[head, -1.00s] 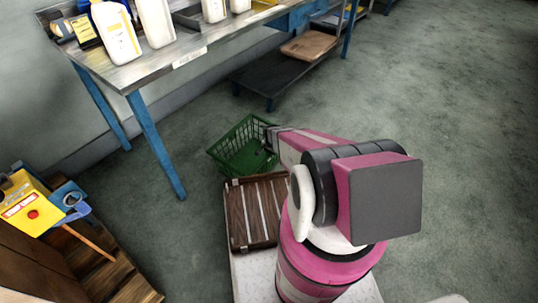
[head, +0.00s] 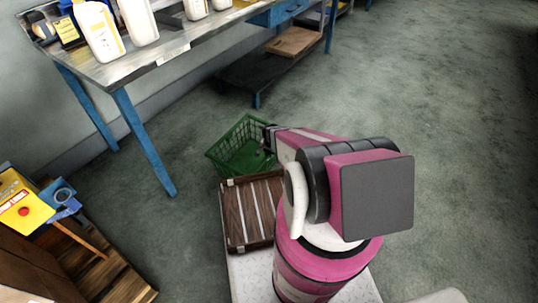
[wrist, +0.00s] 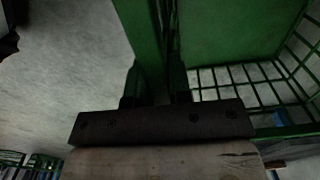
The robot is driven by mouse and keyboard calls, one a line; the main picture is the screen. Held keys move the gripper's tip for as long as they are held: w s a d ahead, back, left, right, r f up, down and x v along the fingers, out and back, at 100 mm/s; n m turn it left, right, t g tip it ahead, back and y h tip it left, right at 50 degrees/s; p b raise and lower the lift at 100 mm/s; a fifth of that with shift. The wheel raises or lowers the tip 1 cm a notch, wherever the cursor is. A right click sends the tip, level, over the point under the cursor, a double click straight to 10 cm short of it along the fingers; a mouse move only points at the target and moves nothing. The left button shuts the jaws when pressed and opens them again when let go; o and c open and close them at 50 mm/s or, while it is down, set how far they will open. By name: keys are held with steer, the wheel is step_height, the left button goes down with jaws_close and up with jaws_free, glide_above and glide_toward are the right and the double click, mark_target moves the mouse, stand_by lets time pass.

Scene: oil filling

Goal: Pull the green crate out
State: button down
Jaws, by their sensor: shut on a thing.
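The green crate (head: 236,151) is an open basket with lattice walls. It stands on the floor just beyond the wooden slatted deck of my base, right of the table's near leg. My gripper (head: 268,140) is at the crate's right side, shut on its rim. In the wrist view, the two dark fingers of my gripper (wrist: 155,85) sit either side of the green rim of the crate (wrist: 145,45). The crate's lattice wall and floor show to the right there. My arm hides part of the crate's right side in the head view.
A workbench (head: 165,50) with blue legs (head: 144,140) and white bottles (head: 98,32) stands at the upper left. A dark low platform (head: 250,78) is under it. A yellow box (head: 22,205) is at the left. The floor (head: 440,120) to the right is clear.

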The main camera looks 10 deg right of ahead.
steer(key=c, duration=1)
jaws_free()
steer(key=shift+o, duration=0.2)
step_height(320, 180, up, 11)
steer(key=shift+f, duration=0.1)
steer(key=s+a+r+n, duration=0.1)
steer(key=s+r+n, duration=0.2)
steer(key=r, duration=0.6)
steer(key=s+a+r+n, duration=0.1)
steer(key=s+r+n, duration=0.2)
steer(key=s+r, duration=0.4)
steer(key=s+a+r+n, duration=0.1)
steer(key=s+r+n, duration=0.2)
steer(key=r, duration=0.8)
steer(key=shift+s+a+r, duration=0.15)
steer(key=shift+s+r, duration=0.25)
steer(key=shift+s, duration=0.85)
